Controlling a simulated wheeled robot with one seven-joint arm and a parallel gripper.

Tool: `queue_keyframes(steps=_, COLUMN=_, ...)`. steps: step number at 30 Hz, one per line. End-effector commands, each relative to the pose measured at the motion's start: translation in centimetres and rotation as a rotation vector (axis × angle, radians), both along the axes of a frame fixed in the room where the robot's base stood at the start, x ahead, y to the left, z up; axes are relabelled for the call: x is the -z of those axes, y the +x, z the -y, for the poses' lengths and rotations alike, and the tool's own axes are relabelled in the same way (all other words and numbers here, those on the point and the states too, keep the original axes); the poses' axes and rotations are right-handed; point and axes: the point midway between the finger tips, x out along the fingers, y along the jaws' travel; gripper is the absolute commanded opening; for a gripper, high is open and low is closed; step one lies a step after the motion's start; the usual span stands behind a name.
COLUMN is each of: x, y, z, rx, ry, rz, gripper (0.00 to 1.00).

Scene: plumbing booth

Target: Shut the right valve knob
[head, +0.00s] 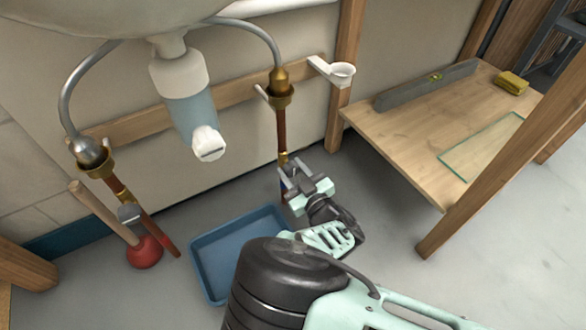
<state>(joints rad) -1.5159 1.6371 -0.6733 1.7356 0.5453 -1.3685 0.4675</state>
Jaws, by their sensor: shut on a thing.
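The right copper pipe (282,130) drops from a brass fitting (280,92) under the sink, with a small brass valve part (284,158) low on it. My gripper (297,187) is at the lower end of this pipe, shut on the right valve knob. The knob is mostly hidden behind the fingers, so its angle cannot be told. The left copper pipe (150,230) has a grey valve knob (128,213), apart from my gripper.
A blue tray (200,273) lies on the floor left of my gripper. A red plunger (145,252) stands by the left pipe. The white drain trap (190,95) hangs between the pipes. A low wooden table (405,125) with a level, glass sheet and yellow sponge is right.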

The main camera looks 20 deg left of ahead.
Motion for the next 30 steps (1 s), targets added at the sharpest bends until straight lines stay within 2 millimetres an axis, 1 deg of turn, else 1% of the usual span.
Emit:
queue_keyframes(steps=1, x=-0.49, y=0.14, z=0.12, rx=0.005, ry=0.013, rz=-0.019, gripper=0.14)
queue_keyframes(steps=8, x=-0.93, y=0.25, z=0.15, rx=0.008, ry=0.115, rz=-0.134, gripper=0.14)
queue_keyframes(steps=30, x=-0.32, y=0.17, z=0.08, rx=0.005, ry=0.568, rz=-0.66, gripper=0.14)
